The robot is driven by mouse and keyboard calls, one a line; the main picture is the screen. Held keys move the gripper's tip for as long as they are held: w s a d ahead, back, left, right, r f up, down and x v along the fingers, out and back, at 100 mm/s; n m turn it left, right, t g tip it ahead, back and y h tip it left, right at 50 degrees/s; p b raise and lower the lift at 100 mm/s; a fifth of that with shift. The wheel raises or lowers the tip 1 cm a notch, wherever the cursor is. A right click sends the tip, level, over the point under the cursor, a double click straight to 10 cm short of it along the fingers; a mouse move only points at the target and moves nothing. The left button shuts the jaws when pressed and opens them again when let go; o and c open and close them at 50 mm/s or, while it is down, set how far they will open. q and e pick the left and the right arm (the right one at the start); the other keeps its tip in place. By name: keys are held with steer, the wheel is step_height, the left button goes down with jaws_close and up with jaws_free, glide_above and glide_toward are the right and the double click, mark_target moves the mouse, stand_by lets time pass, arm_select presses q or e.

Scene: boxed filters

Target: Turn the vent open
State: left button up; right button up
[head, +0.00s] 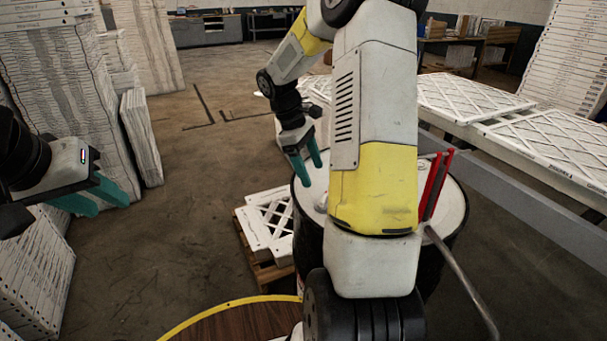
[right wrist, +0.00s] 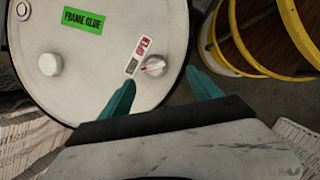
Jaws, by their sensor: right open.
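A dark drum with a pale lid (head: 456,208) stands ahead, partly hidden by my right arm. In the right wrist view its lid (right wrist: 95,80) carries a green "FRAME GLUE" label (right wrist: 83,20), a white cap (right wrist: 50,64) and the vent, a round pale knob (right wrist: 155,67) with a red mark. A small red, white and black label (right wrist: 138,56) lies beside the knob. My right gripper (head: 310,172) is over the lid, open and empty; in its wrist view the teal fingers (right wrist: 160,92) are on either side of the knob, apparently not touching it. My left gripper (head: 112,206) is open and empty at the left.
Two red upright bars (head: 436,185) and a metal rod (head: 465,285) stand by the drum's right side. White filters lie on a pallet (head: 265,272) and on a table (head: 545,140). Filter stacks (head: 55,85) rise at left.

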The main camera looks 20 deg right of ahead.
mark_target(324, 196)
steer(key=x, duration=0.3)
steer(key=w+x, duration=0.1)
steer(key=x, duration=0.2)
steer(key=d+x, duration=0.1)
steer(key=x, duration=0.2)
steer(key=shift+w+d+f, duration=0.1)
steer(key=shift+w+f, duration=0.1)
steer(key=shift+f, duration=0.2)
steer(key=shift+c, duration=0.2)
steer(key=c, duration=1.3)
steer(key=shift+g, duration=0.3)
steer(key=shift+c, duration=0.2)
